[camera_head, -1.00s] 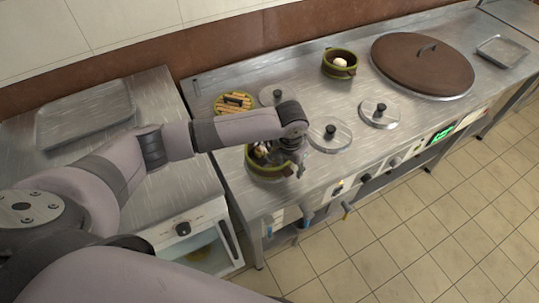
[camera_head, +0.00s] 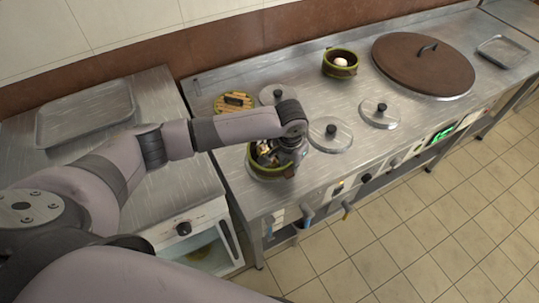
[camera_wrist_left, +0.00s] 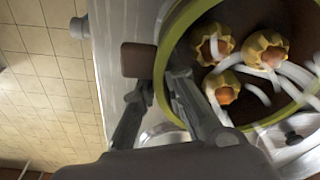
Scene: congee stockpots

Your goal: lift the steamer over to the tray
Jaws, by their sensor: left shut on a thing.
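The steamer (camera_head: 254,172) is a round green-rimmed basket near the left front of the steel stove top. It is partly hidden behind my left arm. In the left wrist view its green rim (camera_wrist_left: 262,122) surrounds several yellow dumplings on a dark base. My left gripper (camera_head: 291,163) is shut on the steamer's near right wall. In the left wrist view the gripper (camera_wrist_left: 160,76) has a finger on each side of that wall. A large grey metal tray (camera_head: 60,131) lies empty on the left counter. I cannot tell whether the steamer is clear of the surface.
A woven lid (camera_head: 234,103) lies behind the steamer. Metal lids (camera_head: 331,135) with black knobs lie to its right. Another green basket (camera_head: 340,68) stands at the back near a big brown lid (camera_head: 422,62). A small tray (camera_head: 503,51) lies far right. A gap separates counter and stove.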

